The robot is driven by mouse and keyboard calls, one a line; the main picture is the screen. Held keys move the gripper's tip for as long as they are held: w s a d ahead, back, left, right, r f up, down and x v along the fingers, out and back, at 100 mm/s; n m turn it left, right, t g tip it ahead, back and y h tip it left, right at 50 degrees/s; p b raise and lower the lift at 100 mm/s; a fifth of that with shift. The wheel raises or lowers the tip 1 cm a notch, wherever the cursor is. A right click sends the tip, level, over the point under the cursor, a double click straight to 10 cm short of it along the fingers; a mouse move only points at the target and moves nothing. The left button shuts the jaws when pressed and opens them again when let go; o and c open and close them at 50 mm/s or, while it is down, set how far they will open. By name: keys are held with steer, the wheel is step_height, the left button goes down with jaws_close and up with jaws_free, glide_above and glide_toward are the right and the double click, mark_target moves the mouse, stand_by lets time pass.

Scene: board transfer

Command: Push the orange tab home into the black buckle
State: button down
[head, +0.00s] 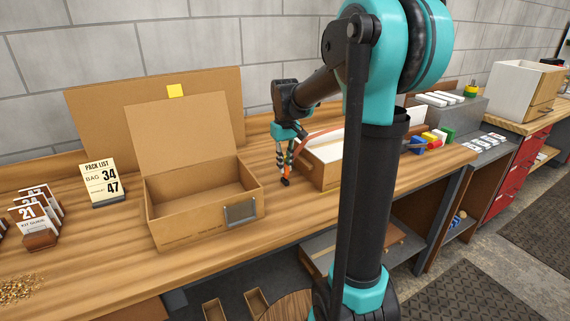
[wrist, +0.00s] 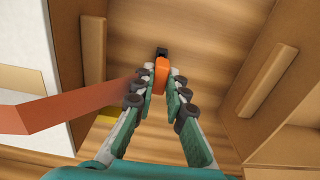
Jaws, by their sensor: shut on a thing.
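My gripper (wrist: 161,92) is shut on the orange tab (wrist: 161,76), which sits between the fingertips in the wrist view. The black buckle (wrist: 162,52) shows just beyond the tab's far end. The two look close together or touching, but I cannot tell how deep the tab sits in the buckle. An orange-brown strap (wrist: 70,112) runs left from the tab side. In the head view my gripper (head: 284,170) hangs low over the bench, with the buckle (head: 285,182) as a small dark piece under the fingertips. The tab is mostly hidden there by the fingers.
A wooden box with a white inside (head: 322,175) stands right of my gripper. An open cardboard box (head: 190,225) with a metal plate is at left. The bench top (head: 250,240) is clear in front.

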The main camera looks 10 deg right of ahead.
steer(key=shift+f, duration=1.25)
steer(key=c, duration=1.5)
jaws_free()
steer(key=shift+o, duration=0.2)
step_height(320, 180, up, 12)
